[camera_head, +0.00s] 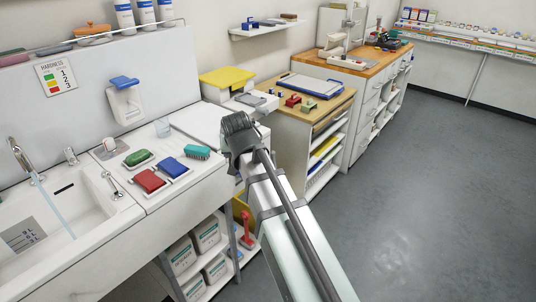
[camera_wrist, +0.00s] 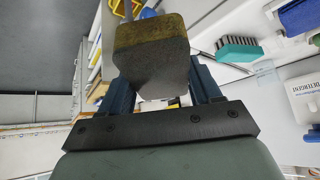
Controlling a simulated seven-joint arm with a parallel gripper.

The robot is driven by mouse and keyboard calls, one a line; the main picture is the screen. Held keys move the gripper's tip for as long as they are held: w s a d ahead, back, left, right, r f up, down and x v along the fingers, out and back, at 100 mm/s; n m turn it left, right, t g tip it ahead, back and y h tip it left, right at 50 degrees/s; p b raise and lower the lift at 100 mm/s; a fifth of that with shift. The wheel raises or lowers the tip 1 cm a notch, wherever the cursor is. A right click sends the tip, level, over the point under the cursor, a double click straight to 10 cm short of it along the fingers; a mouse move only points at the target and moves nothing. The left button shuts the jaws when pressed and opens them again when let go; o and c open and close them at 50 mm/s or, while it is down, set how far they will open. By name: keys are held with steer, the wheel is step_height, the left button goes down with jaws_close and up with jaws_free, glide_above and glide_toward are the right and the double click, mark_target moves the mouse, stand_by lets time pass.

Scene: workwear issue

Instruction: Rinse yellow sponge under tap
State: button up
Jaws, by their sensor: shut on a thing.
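My gripper (camera_head: 238,130) is over the right end of the counter, well right of the sink. In the wrist view its two dark fingers (camera_wrist: 163,88) are closed on a block with a dull yellow-brown band and a grey face, which looks like the yellow sponge (camera_wrist: 150,35). The head view hides the block behind my gripper. The tap (camera_head: 18,154) is at the far left, with a stream of water (camera_head: 55,203) falling into the white sink (camera_head: 92,207).
Green (camera_head: 137,158), red (camera_head: 149,181) and blue (camera_head: 173,168) blocks lie on the counter between sink and gripper. A blue-handled dispenser (camera_head: 125,100) hangs on the wall.

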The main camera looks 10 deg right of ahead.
steer(key=s+a+n+y, duration=0.1)
steer(key=a, duration=0.7)
steer(key=s+a+n+y, duration=0.1)
steer(key=s+a+n, duration=0.1)
steer(key=a, duration=0.5)
steer(key=s+a+f+n+y, duration=0.1)
steer(key=s+a, duration=0.1)
steer(key=a, duration=0.6)
steer(key=shift+s+a+t, duration=0.2)
steer(key=shift+a+t, duration=0.1)
steer(key=shift+a, duration=0.05)
steer(key=s+a, duration=0.2)
steer(key=a, duration=0.1)
steer(key=s+a+n+y, duration=0.1)
steer(key=s+a, duration=0.1)
steer(key=a, duration=0.2)
steer(key=s+a+n+y, duration=0.1)
steer(key=s+a, duration=0.1)
steer(key=a, duration=0.2)
steer(key=shift+f, duration=0.15)
steer(key=s+a+n+g+y, duration=0.1)
steer(key=s+a+n+y, duration=0.15)
steer(key=s+a, duration=0.75)
steer(key=w+a+f, duration=0.3)
steer(key=w+a, duration=0.6)
steer(key=a, duration=0.3)
steer(key=shift+w, duration=0.25)
